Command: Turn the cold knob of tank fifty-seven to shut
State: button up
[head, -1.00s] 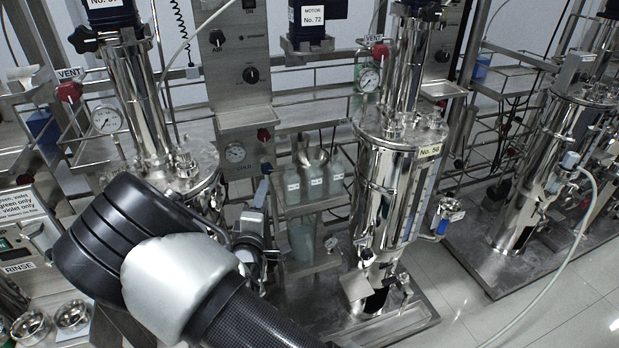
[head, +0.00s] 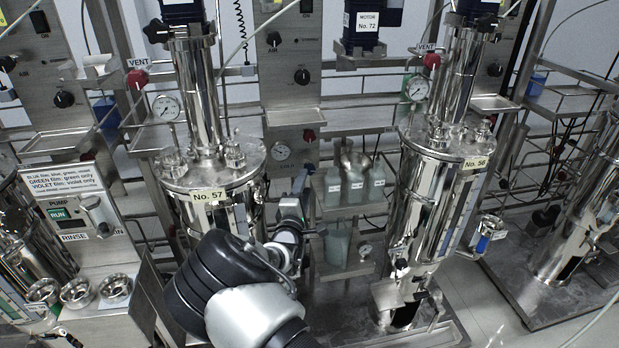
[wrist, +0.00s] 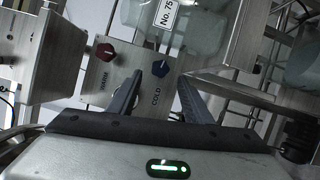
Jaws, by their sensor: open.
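Tank fifty-seven (head: 185,215) is a shiny steel vessel left of centre in the head view, with a "No. 57" plate (head: 208,195) on its rim. In the wrist view, the blue knob (wrist: 160,67) sits on a steel panel above the label "COLD". A red knob (wrist: 104,52) is to its left; it also shows in the head view (head: 309,136). My gripper (wrist: 160,77) is open and empty, its fingers to either side of the blue knob in the picture. I see no contact. In the head view I cannot make out the blue knob clearly near my gripper.
Bottles (head: 354,190) stand on a rack right of my gripper. Tank fifty-six (head: 415,205) is farther right. A rinse station (head: 85,215) stands at left. A "No. 75" label (wrist: 167,13) shows near the wrist view's top. Rails and pipes crowd the back.

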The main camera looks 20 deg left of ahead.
aim_at(309, 169)
jog(key=w, duration=0.5)
jog(key=shift+w+a+r+b, duration=0.15)
jog(key=shift+w+a+b, duration=0.15)
jog(key=shift+a+b, duration=0.1)
jog(key=c, duration=1.1)
jog(key=shift+r+m, duration=0.1)
jog(key=shift+m, duration=0.3)
jog(key=m+g, duration=0.1)
jog(key=m, duration=0.2)
jog(key=m+g, duration=0.2)
jog(key=m, duration=0.1)
jog(key=m+g+y, duration=0.1)
jog(key=m, duration=0.2)
jog(key=shift+w+d+r, duration=0.1)
jog(key=shift+r, duration=0.3)
